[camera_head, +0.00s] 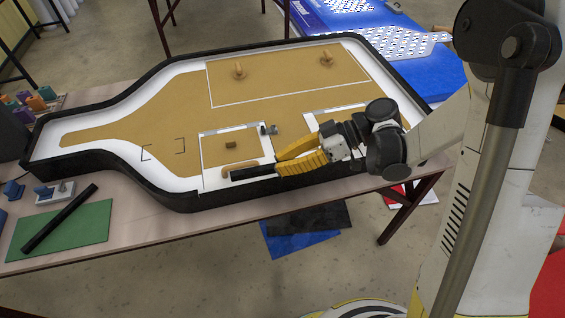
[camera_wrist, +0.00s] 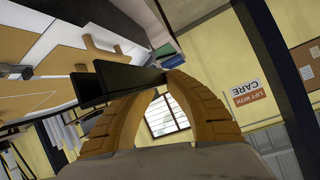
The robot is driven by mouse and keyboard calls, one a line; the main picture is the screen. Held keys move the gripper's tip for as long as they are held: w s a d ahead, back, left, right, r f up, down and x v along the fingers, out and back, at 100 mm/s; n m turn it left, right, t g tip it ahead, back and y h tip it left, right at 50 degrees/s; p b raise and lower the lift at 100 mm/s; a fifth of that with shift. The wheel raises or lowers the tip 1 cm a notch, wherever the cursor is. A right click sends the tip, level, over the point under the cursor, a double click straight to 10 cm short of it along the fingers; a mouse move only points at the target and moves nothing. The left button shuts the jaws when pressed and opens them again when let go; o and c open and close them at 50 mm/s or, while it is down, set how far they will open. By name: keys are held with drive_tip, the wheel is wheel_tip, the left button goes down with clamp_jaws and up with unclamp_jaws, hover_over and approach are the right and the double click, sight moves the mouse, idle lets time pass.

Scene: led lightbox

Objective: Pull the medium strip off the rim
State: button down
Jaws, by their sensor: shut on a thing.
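A short black strip (camera_head: 252,173) reaches left from my gripper (camera_head: 279,164) at the near side of the bottle-shaped lightbox. My gripper's yellow fingers are shut on the strip's right end. In the wrist view the dark strip (camera_wrist: 128,78) crosses at the fingertips of my gripper (camera_wrist: 163,84). The lightbox's black rim (camera_head: 200,196) runs just below the strip in the head view. I cannot tell whether the strip touches the rim. The fingers hide the strip's gripped end.
A wooden handle (camera_head: 240,167) stands close behind the strip, on a white-edged panel. A longer black strip (camera_head: 58,218) lies on a green mat (camera_head: 85,228) at the left of the table. Small blocks (camera_head: 48,193) sit beside the mat. The floor in front is open.

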drive_tip(key=shift+r, duration=0.3)
drive_tip(key=shift+r+p, duration=2)
drive_tip(key=shift+r, duration=0.75)
